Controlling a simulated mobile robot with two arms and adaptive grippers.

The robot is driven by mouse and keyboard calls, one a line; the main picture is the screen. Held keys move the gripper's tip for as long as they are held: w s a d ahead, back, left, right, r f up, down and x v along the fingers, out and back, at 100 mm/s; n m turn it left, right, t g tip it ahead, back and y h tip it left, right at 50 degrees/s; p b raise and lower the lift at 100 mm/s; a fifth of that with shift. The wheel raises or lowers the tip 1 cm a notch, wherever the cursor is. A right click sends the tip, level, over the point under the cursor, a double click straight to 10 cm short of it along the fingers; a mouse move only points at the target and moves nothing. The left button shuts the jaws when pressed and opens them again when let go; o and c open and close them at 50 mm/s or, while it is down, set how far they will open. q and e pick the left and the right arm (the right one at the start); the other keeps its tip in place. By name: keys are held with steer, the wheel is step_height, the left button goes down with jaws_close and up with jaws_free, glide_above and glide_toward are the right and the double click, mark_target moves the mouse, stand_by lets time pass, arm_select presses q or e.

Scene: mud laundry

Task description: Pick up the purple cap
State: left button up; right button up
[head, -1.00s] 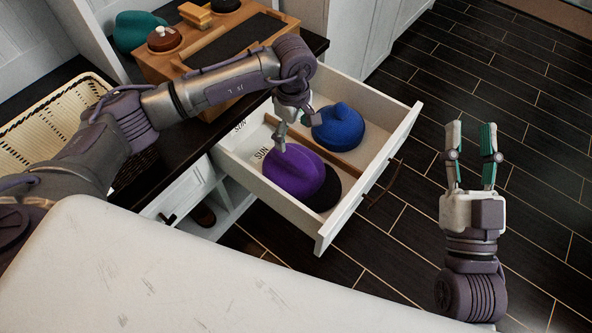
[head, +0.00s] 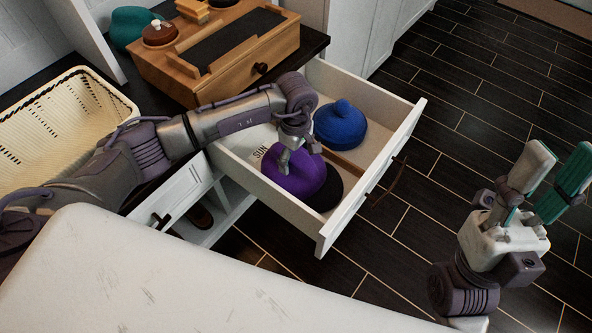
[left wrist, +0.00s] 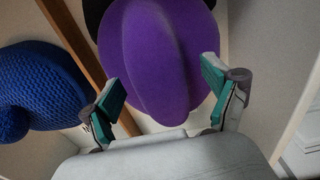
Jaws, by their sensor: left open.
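The purple cap (head: 298,176) lies in the near compartment of the open white drawer (head: 337,222), with a dark brim or dark cap (head: 328,192) at its right edge. My left gripper (head: 298,160) is over the cap's upper part in the head view and hides some of it. In the left wrist view, the purple cap (left wrist: 155,55) fills the space ahead of and between the open fingers of my left gripper (left wrist: 165,90). I cannot tell whether the fingers touch it. My right gripper (head: 550,180) is open and empty above the floor at the right.
A blue knit hat (head: 340,124) lies in the far compartment, past a wooden divider (head: 345,163). A wooden box (head: 225,55) and a woven basket (head: 60,120) stand on the dark counter. A white surface (head: 180,280) fills the foreground.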

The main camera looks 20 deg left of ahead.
arm_select(q)
steer(key=shift+f, duration=0.35)
steer(key=c, duration=1.6)
